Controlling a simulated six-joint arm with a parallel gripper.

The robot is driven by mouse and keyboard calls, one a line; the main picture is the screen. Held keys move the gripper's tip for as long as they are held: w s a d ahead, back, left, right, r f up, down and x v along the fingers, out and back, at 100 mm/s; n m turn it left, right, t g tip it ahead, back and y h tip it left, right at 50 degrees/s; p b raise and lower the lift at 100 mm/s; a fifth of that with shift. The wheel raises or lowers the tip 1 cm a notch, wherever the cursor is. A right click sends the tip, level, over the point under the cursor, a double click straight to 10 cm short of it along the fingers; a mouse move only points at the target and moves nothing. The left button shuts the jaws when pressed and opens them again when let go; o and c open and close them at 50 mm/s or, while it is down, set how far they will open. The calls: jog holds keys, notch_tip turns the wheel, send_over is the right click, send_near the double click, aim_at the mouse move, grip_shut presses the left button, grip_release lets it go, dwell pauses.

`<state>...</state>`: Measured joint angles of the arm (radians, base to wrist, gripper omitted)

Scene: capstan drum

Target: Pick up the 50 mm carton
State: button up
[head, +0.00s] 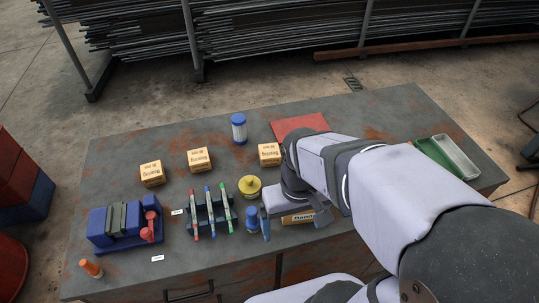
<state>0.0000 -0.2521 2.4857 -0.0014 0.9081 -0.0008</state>
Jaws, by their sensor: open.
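Three small tan cartons with dark print stand at the back of the rusty grey bench: a left one (152,174), a middle one (199,160) and a right one (269,154). A fourth carton (298,218), printed and partly hidden, shows under my gripper (294,220). My gripper is open, with one blue finger on each side of this carton in the picture; I cannot tell whether they touch it. The rest of it is hidden by my gripper and arm. The prints are too small to read a size, so I cannot tell which carton is the 50 mm one.
A blue-capped jar (239,129) and a red mat (299,126) are behind. A yellow-topped item (250,186), a pen rack (209,211) and a blue device (117,226) stand left of my gripper. A green tray (435,157) lies right. An orange item (91,268) is front left.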

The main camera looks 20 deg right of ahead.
jog(key=w+d+n+h+b, duration=0.2)
jog(key=w+n+h+b, duration=0.55)
jog(key=w+n, duration=0.8)
jog(key=w+a+n+t+h+b, duration=0.2)
jog(key=w+a+n+h+b, duration=0.15)
jog(key=w, duration=0.45)
jog(key=w+a+n+t+h+b, duration=0.2)
jog(key=w+a+b, duration=0.25)
jog(key=w, duration=0.35)
jog(key=p, duration=0.1)
send_near(267, 152)
jog(key=x, duration=0.3)
jog(key=p+x, duration=0.1)
jog(key=x, duration=0.1)
jog(key=shift+s+d+r, duration=0.15)
jog(key=shift+s+d, duration=0.05)
jog(key=shift+s, duration=0.05)
jog(key=shift+f+p+x, duration=0.1)
jog(key=shift+p+x, duration=0.25)
jog(key=shift+x, duration=1.2)
jog(key=shift+f+p+x, duration=0.15)
jog(key=shift+p+x, duration=0.2)
jog(key=shift+x, duration=1.15)
jog(key=shift+w+a, duration=0.15)
jog(key=shift+w, duration=0.05)
jog(key=c, duration=1.3)
